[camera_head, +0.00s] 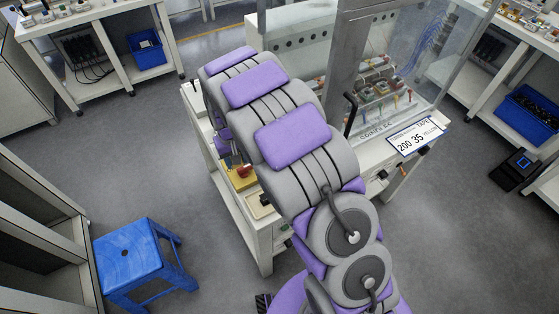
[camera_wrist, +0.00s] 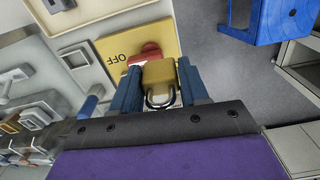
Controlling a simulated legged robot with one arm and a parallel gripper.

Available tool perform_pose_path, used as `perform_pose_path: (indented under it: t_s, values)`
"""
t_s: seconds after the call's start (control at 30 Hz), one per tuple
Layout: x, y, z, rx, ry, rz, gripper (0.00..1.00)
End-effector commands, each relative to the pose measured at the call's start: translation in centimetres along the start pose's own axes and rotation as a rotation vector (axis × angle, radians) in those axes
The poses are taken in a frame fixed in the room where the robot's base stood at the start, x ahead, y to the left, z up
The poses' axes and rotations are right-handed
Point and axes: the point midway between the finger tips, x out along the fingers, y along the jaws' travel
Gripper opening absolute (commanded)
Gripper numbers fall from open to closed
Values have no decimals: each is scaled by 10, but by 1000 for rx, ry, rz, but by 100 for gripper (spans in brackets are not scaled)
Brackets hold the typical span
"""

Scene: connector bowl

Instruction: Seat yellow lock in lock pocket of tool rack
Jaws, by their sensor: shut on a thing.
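In the wrist view my gripper (camera_wrist: 157,80) has its two blue fingers shut on the yellow lock (camera_wrist: 159,75), a brass-yellow padlock. The lock's body points away from the camera and its dark metal shackle points back toward my palm. Just beyond the lock is a yellow panel (camera_wrist: 116,46) marked OFF with a red switch handle (camera_wrist: 146,52). The lock overlaps the handle in the picture; I cannot tell whether they touch.
The yellow panel also shows in the head view (camera_head: 238,182), on the left side of a pale workbench (camera_head: 246,228). A blue stool (camera_head: 127,255) stands left of it on open grey floor. A clear-walled cabinet (camera_head: 390,60) stands behind my arm. Shelving (camera_head: 40,220) is at far left.

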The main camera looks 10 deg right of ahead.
Motion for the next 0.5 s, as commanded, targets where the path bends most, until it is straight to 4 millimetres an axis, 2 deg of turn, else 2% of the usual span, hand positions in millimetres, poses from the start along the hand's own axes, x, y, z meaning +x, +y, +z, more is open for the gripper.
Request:
perform_pose_path:
  t_s: [0.1, 0.23, 0.33, 0.5]
  values:
    - [15, -19, 5, -31, -4, -1, 6]
    - [23, -20, 2, -39, -2, 5, 6]
    - [25, -5, -1, -36, -3, 10, 6]
    - [25, 34, -6, -36, -2, 14, 6]
